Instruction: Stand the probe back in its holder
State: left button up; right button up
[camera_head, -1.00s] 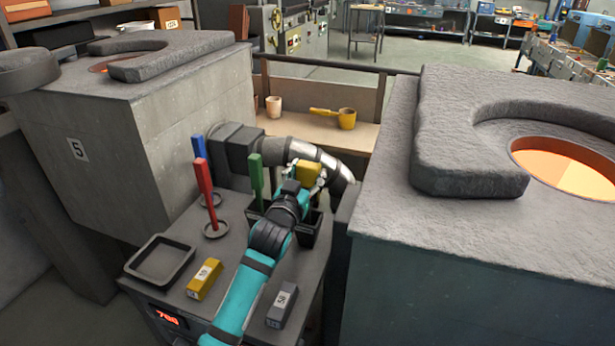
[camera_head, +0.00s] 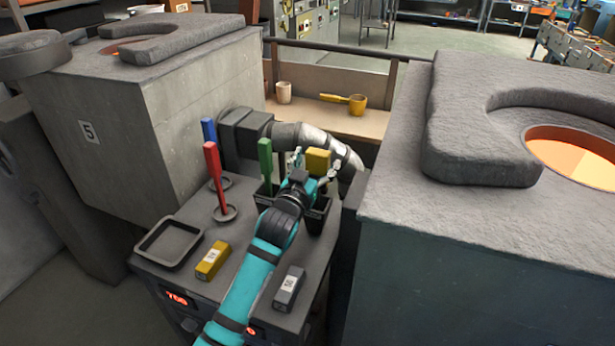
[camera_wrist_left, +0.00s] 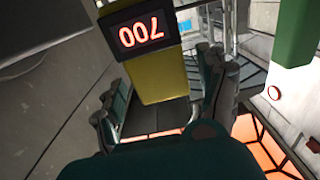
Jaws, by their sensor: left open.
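The probe is a yellow block (camera_head: 318,160) with a dark display reading 700, which shows upside down in the left wrist view (camera_wrist_left: 150,75). In the head view it stands upright at the black holder (camera_head: 320,207), a box with dark compartments. My left gripper (camera_head: 316,166) is open around the probe, one finger on each side. In the left wrist view my left gripper (camera_wrist_left: 165,100) shows a gap to the probe on the right. The probe's lower end is hidden behind my gripper, so I cannot tell how deep it sits. My right gripper is out of view.
A green handle (camera_head: 265,162) stands close left of the probe. Red (camera_head: 214,175) and blue (camera_head: 209,132) handles stand further left. An empty tray (camera_head: 168,262), a yellow block (camera_head: 213,260) and a grey block (camera_head: 289,288) are on the cart. Furnaces flank it.

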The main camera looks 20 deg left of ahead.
pick_arm(q)
jog(key=s+b, duration=0.1)
jog(key=s, duration=1)
jog(key=shift+a+f, duration=0.15)
jog(key=shift+a, duration=0.05)
jog(key=shift+s, duration=0.1)
